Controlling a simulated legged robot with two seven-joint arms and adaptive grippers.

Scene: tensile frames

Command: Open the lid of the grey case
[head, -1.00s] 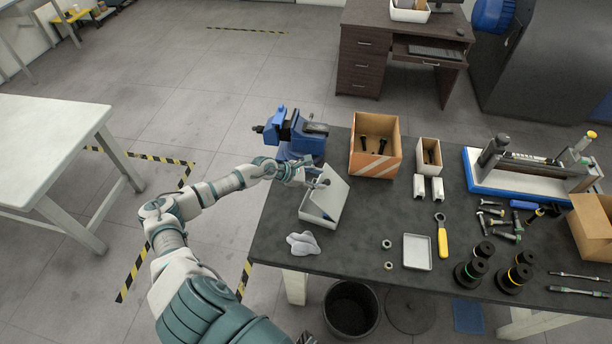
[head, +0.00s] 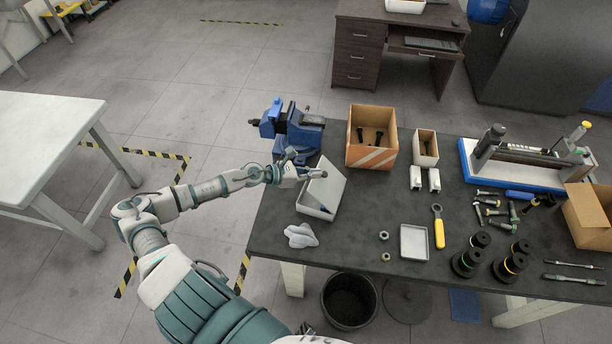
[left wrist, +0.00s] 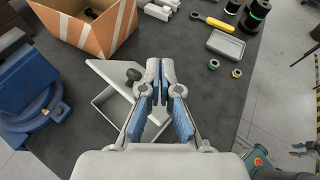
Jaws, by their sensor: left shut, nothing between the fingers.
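The grey case (head: 317,211) sits on the dark bench at its left part. Its pale lid (head: 331,184) is tilted up, and part of the inside shows below it. My right gripper is out of view.
A blue vise (head: 293,130) stands behind the case. An open cardboard box (head: 370,157) is to the right, with a smaller box (head: 425,150) beside it. A pale cloth (head: 300,235) lies in front. A grey tray (head: 414,242) and yellow-handled tool (head: 439,232) lie further right.

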